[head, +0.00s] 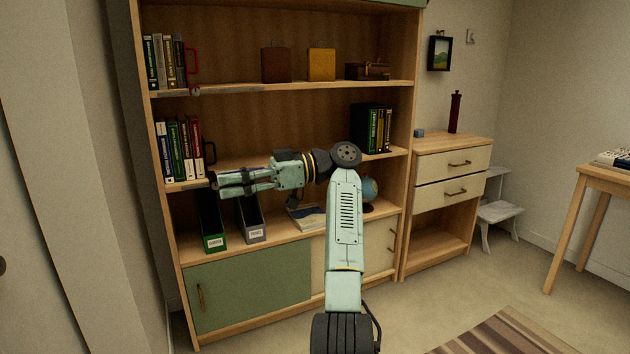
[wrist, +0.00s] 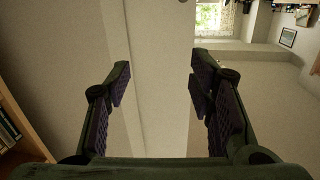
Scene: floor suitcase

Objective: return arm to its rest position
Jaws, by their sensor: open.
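My gripper (head: 222,182) is at the end of my pale green arm in the head view, pointing left in front of the bookshelf's middle shelf. In the wrist view my gripper (wrist: 160,85) shows two dark fingers spread well apart. Nothing is between them. Beyond them is a plain pale wall or door surface. My arm is bent at the elbow, with the forearm reaching left across the bookshelf. It hides part of the middle and lower shelves.
The bookshelf (head: 283,254) holds books, boxes, a green file holder (head: 211,222), a grey file holder (head: 252,220) and a globe (head: 369,188). A drawer cabinet (head: 440,168) stands right of it. A striped rug (head: 510,335) lies on the floor; a wooden table (head: 590,182) is far right.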

